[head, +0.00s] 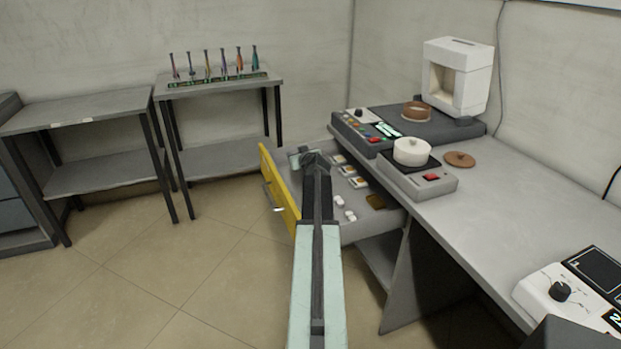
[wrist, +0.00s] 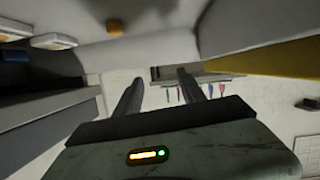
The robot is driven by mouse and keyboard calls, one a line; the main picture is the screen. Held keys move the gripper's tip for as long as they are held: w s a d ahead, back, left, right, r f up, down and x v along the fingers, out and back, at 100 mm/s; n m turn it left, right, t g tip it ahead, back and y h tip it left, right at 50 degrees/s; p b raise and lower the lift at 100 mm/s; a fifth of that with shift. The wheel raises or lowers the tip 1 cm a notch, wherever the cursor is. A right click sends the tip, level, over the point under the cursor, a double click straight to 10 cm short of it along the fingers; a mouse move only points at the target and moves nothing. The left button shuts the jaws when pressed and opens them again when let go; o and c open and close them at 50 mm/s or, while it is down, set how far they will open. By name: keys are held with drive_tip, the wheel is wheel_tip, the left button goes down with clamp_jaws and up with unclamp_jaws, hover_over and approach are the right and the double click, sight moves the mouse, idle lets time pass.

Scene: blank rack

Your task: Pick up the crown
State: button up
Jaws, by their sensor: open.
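No thing in view can be surely told as the crown. Small white pieces (head: 350,215) lie in the open drawer (head: 368,229), too small to identify. My gripper (head: 313,160) is over the drawer's far part, near the yellow front (head: 275,186). In the wrist view its two fingers (wrist: 160,75) are apart with nothing between them. My arm hides part of the drawer in the head view. The wrist view shows white and tan trays (wrist: 54,41) at upper left and the yellow front (wrist: 285,56) at right.
The grey workbench (head: 500,220) on the right bears a white pot (head: 411,151) on a hotplate, a brown disc (head: 459,159) and a white machine (head: 458,75). Two grey side tables stand at the back left; one holds a rack of coloured tools (head: 218,80). The floor at left is clear.

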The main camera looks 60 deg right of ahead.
drive_tip(key=shift+m+g+y, duration=0.4)
drive_tip(key=shift+y, duration=0.4)
drive_tip(key=s+d+f, duration=0.1)
drive_tip(key=s+f, duration=0.1)
drive_tip(key=s+d+f+b, duration=0.1)
drive_tip(key=s, duration=0.2)
drive_tip(key=s+d+f, duration=0.1)
drive_tip(key=s+f, duration=0.1)
drive_tip(key=shift+s+d+f+b, duration=0.15)
drive_tip(key=shift+s+f+b, duration=0.2)
drive_tip(key=shift+s, duration=0.05)
drive_tip(key=b+x, duration=0.1)
drive_tip(key=x, duration=0.1)
drive_tip(key=b+x, duration=0.1)
drive_tip(key=x, duration=0.2)
drive_tip(key=b+x, duration=0.1)
drive_tip(key=x, duration=0.2)
drive_tip(key=shift+w+r, duration=0.3)
drive_tip(key=shift+r, duration=0.15)
clamp_jaws()
